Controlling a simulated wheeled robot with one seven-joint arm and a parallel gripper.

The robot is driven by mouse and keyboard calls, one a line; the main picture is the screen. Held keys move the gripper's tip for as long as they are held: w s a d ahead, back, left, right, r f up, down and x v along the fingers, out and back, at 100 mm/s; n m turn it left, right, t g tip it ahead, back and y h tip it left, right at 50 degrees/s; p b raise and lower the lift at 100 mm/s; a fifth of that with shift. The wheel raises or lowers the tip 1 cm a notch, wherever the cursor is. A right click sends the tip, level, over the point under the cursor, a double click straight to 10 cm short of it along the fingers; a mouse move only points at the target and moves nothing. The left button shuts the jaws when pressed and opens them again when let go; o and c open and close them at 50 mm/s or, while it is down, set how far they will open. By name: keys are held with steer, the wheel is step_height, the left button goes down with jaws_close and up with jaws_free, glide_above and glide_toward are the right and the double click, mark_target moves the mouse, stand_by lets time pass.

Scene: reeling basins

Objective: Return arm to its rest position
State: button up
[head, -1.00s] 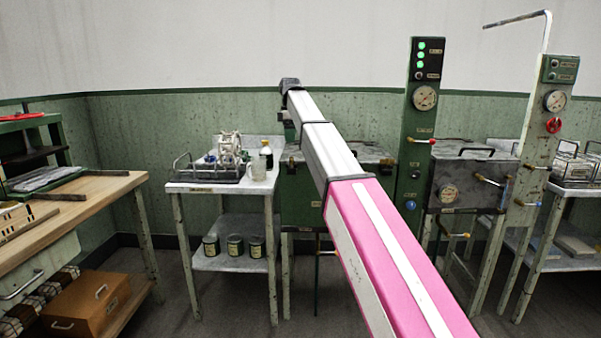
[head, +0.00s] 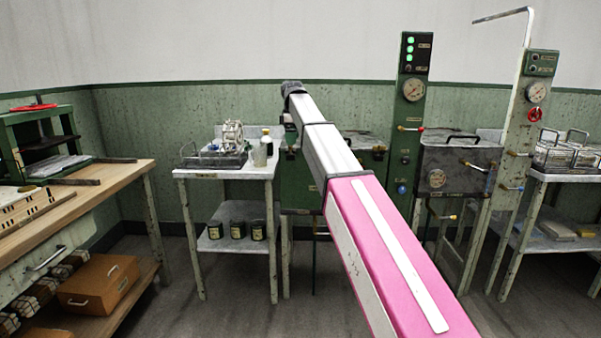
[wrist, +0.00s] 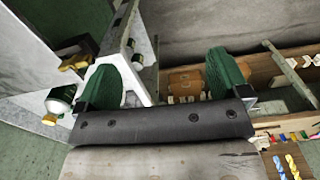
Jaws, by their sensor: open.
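My arm (head: 350,180) reaches forward across the middle of the head view, with a pink near section and silver sections ending in a dark joint. My gripper (wrist: 165,80) shows in the wrist view as two green-padded fingers spread wide apart, with nothing between them. Past the fingers, the wrist view shows pale metal framing, a jar (wrist: 60,100) at the left and a wooden shelf area at the right.
A wooden workbench (head: 110,187) stands at the left. A small white table (head: 195,173) holds a tray and bottles, with dark jars on its lower shelf. Behind my arm stand a green machine, a gauge column (head: 411,120) and a basin (head: 465,175). The floor in front is open.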

steer(key=s+d+f+m, duration=0.3)
steer(key=s+d+f, duration=0.1)
steer(key=f, duration=0.6)
steer(key=s+d+f+m, duration=0.2)
steer(key=s+d+f, duration=0.2)
steer(key=f, duration=0.5)
steer(key=s+d+f+m, duration=0.3)
steer(key=s+d+f, duration=0.1)
steer(key=f, duration=0.6)
steer(key=s+d+f+m, duration=0.4)
steer(key=s+d+f, duration=0.1)
steer(key=s+f, duration=0.4)
steer(key=s+d+f+m, duration=0.4)
steer(key=s+f, duration=0.5)
steer(key=s, duration=0.3)
steer(key=shift+s+d+f+m, duration=0.15)
steer(key=shift+s+d+m, duration=0.2)
steer(key=shift+d, duration=0.2)
steer(key=shift+w, duration=0.15)
steer(key=shift+c, duration=0.3)
